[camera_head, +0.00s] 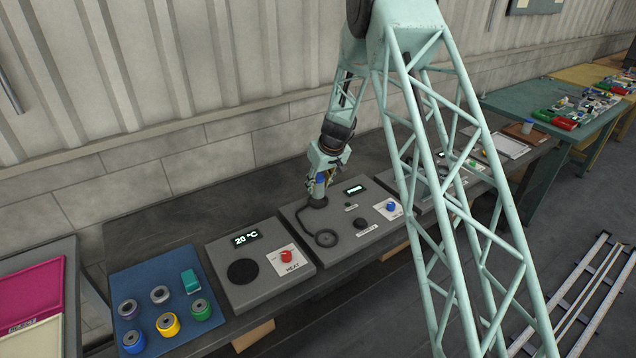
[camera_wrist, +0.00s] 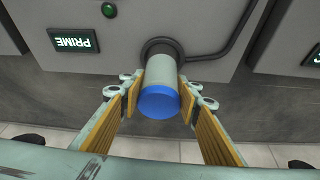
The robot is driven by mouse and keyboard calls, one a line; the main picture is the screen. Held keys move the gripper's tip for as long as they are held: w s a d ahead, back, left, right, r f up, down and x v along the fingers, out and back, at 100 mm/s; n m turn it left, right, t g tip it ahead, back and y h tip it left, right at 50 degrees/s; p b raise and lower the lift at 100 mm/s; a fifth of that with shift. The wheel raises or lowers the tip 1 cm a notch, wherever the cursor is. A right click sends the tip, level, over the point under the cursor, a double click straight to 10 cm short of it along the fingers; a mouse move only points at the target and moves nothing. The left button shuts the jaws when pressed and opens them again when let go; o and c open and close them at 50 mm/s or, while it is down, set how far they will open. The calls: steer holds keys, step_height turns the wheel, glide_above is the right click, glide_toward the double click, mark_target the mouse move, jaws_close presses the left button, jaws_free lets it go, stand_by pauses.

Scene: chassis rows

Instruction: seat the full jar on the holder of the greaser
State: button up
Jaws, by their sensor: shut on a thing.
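The jar is grey with a blue end. It shows between my fingers in the wrist view (camera_wrist: 160,88) and as a small blue patch in the head view (camera_head: 320,180). My gripper (camera_wrist: 160,103) is shut on the jar, with yellow pads on both sides; it points down over the greaser in the head view (camera_head: 319,184). The greaser (camera_head: 297,215) is a grey box with a hose and a lit display. The jar's far end lines up with the dark round holder (camera_head: 318,202), also visible in the wrist view (camera_wrist: 151,44). I cannot tell whether it is fully seated.
A heater box (camera_head: 222,255) reading 20 °C with a red knob stands left of the greaser. A blue mat (camera_head: 135,285) holds several coloured rolls and a teal block. More panels stand to the right, partly behind my lattice arm. The wall runs close behind.

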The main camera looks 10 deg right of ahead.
steer(key=shift+f, duration=0.55)
steer(key=shift+b, duration=1.05)
stand_by(1.5)
steer(key=shift+f+b, duration=1.1)
steer(key=shift+b, duration=0.05)
stand_by(1.2)
steer(key=o, duration=1)
steer(key=shift+r, duration=0.15)
steer(key=shift+v, duration=5.85)
steer(key=shift+s, duration=0.1)
